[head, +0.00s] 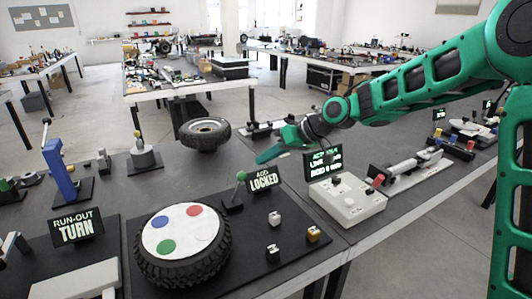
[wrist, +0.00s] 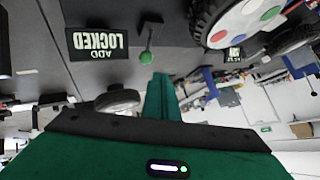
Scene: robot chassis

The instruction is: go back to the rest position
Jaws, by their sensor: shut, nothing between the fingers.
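My green gripper (head: 268,155) hangs over the table behind the "ADD LOCKED" sign (head: 264,179), its fingers shut and empty. In the wrist view my gripper (wrist: 160,92) shows as a green shape pointing up the picture, fingers together. My arm reaches in from the upper right of the head view. The sign also shows upside down in the wrist view (wrist: 98,43). A green-knobbed lever (head: 240,177) stands just left of the sign and appears in the wrist view (wrist: 146,57) beyond the fingertips.
A tyre (head: 150,262) with a white disc and coloured spots lies front left. A smaller wheel (head: 205,133) is behind, left of my gripper. A white control box (head: 346,203) and a lit display (head: 323,162) stand to the right. A blue post (head: 60,168) stands far left.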

